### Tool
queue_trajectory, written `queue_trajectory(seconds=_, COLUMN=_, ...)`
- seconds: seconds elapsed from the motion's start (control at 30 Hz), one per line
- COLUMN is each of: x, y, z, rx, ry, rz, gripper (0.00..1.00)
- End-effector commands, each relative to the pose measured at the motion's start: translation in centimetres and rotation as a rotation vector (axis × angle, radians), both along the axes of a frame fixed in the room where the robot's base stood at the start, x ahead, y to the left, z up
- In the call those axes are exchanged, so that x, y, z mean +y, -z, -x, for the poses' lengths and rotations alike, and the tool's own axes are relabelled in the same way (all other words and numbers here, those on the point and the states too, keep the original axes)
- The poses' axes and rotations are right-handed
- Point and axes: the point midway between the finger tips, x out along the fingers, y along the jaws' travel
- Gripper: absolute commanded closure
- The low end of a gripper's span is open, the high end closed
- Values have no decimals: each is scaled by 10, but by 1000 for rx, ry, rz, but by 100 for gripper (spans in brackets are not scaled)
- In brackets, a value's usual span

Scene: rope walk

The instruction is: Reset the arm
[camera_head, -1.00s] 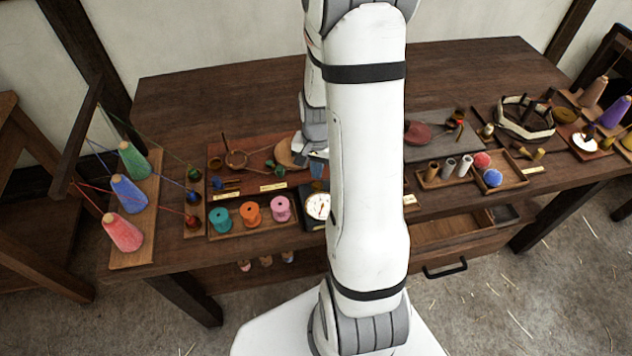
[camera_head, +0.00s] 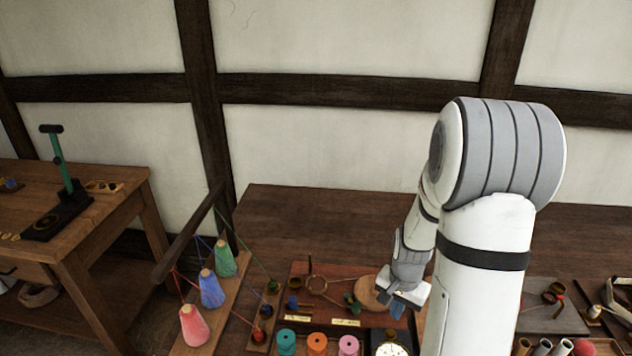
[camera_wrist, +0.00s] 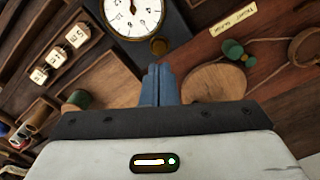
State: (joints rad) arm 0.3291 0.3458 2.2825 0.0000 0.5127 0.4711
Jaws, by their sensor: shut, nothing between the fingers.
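My gripper (camera_head: 398,306) hangs over the dark wooden workbench (camera_head: 300,212), in front of a round wooden disc (camera_head: 369,291). In the wrist view its blue fingers (camera_wrist: 158,84) are together with nothing between them. The fingertips point toward the gap between a white dial gauge (camera_wrist: 132,14) and the wooden disc (camera_wrist: 214,82). My arm is folded, with its large grey joint high at the right of the head view.
Red, blue and green yarn cones (camera_head: 211,288) stand on a board at the bench's left. Teal, orange and pink spools (camera_head: 317,344) sit at the front. Another table (camera_head: 100,198) with a green-handled press (camera_head: 58,160) is at left. The bench's back strip is clear.

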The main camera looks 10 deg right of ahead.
Motion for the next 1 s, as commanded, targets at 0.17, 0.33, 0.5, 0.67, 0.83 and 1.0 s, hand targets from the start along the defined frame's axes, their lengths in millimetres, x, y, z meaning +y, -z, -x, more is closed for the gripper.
queue_trajectory(seconds=0.17, x=14, y=-31, z=2, rx=-34, ry=-79, rz=12, gripper=100)
queue_trajectory(seconds=0.33, x=44, y=-87, z=16, rx=-93, ry=-243, rz=34, gripper=100)
queue_trajectory(seconds=0.5, x=74, y=-136, z=43, rx=-150, ry=-418, rz=59, gripper=100)
queue_trajectory(seconds=0.67, x=99, y=-173, z=75, rx=-205, ry=-578, rz=83, gripper=100)
queue_trajectory(seconds=0.83, x=116, y=-197, z=107, rx=-249, ry=-715, rz=106, gripper=100)
queue_trajectory(seconds=1.0, x=123, y=-206, z=124, rx=-270, ry=-785, rz=116, gripper=100)
